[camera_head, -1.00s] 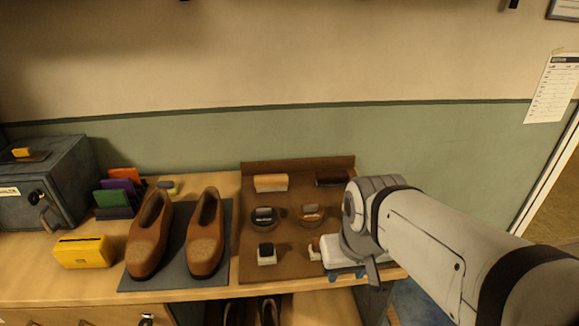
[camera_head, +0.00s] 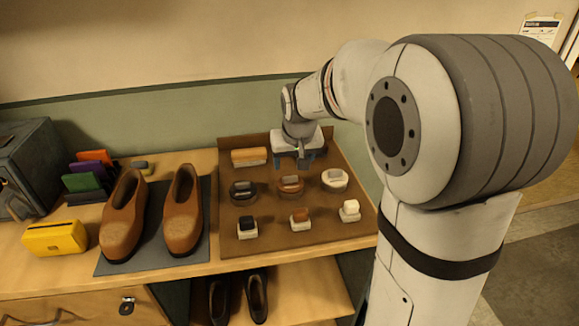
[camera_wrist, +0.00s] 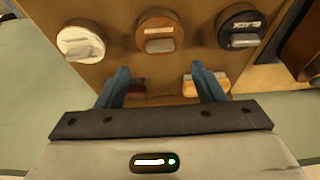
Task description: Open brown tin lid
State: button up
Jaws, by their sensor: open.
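The brown tin (camera_head: 291,186) is a round, low tin with a raised grip block on its lid. It sits in the middle of a row of three on the brown tray (camera_head: 232,147), lid on. The black tin (camera_head: 243,191) is left of it and the white tin (camera_head: 334,180) right. My gripper (camera_head: 304,160) is above the back of the tray, behind the tins. In the wrist view, its open blue fingers (camera_wrist: 160,73) point toward the brown tin (camera_wrist: 158,33), which lies just beyond the fingertips, with nothing between them.
A tan-topped brush (camera_head: 249,157) lies at the tray's back left; it and a darker brush (camera_wrist: 136,89) show near my fingers. Several small pieces stand along the tray's front. Brown shoes (camera_head: 183,205) on a dark mat and a yellow box (camera_head: 55,238) are left.

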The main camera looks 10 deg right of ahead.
aim_at(290, 176)
jog(key=x, duration=0.7)
jog(key=shift+w+f, duration=0.15)
jog(key=shift+f, duration=0.1)
jog(key=shift+c, duration=0.5)
